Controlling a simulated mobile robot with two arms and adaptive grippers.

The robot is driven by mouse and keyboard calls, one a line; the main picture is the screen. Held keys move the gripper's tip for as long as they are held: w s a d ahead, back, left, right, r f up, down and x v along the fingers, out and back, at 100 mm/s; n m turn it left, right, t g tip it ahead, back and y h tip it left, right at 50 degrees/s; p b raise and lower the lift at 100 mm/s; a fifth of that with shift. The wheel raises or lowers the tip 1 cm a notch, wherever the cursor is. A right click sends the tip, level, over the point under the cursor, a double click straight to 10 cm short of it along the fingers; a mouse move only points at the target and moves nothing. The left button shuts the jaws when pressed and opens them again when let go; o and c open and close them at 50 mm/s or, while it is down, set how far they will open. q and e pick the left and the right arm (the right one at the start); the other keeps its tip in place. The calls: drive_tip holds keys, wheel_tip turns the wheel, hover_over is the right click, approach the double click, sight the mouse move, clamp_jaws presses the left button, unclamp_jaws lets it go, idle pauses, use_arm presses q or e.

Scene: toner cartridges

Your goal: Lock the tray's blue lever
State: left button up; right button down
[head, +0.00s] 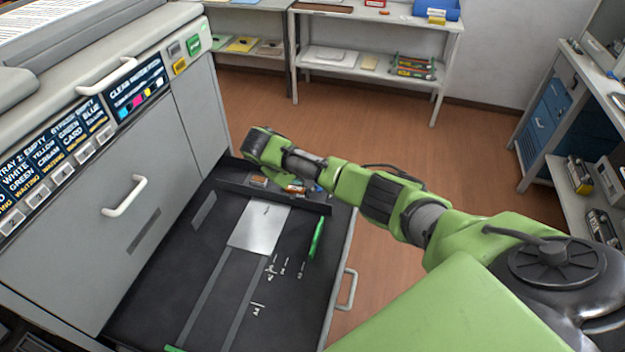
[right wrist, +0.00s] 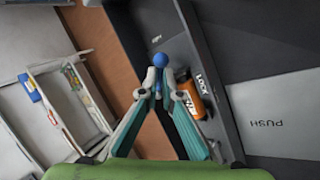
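The open dark tray (head: 205,262) is pulled out of the grey machine. In the right wrist view, the blue ball knob of the lever (right wrist: 160,60) shows right at the tips of my right gripper (right wrist: 159,84). The two teal fingers converge to a narrow gap and look closed on the lever just below the knob; the contact itself is small in view. An orange part (right wrist: 193,98) lies beside the right finger, next to a white LOCK label (right wrist: 203,84). In the head view, my right arm reaches over the tray's far right corner. My left gripper is not in view.
A grey plate (head: 259,228) lies in the tray, marked PUSH in the wrist view. A green guide (head: 317,238) stands to its right. The tray front has a handle (head: 347,289). Shelves (head: 375,20) stand behind; the brown floor (head: 400,115) between is clear.

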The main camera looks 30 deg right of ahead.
drive_tip(key=shift+w+a+f+m+g+b, duration=0.1)
drive_tip(key=shift+a+m+g+b, duration=0.1)
drive_tip(key=shift+m+g+b, duration=0.25)
drive_tip(key=shift+w+a+f+m+g+b, duration=0.1)
drive_tip(key=shift+a+m+g+b, duration=0.15)
drive_tip(key=shift+m, duration=0.4)
drive_tip(key=shift+a+r+m+g+b, duration=0.1)
drive_tip(key=shift+m+g+b, duration=0.3)
drive_tip(key=shift+m+b, duration=0.3)
drive_tip(key=c, duration=2.5)
unclamp_jaws()
drive_tip(key=shift+c, duration=0.2)
drive_tip(key=shift+w, duration=0.1)
drive_tip(key=shift+r, duration=0.1)
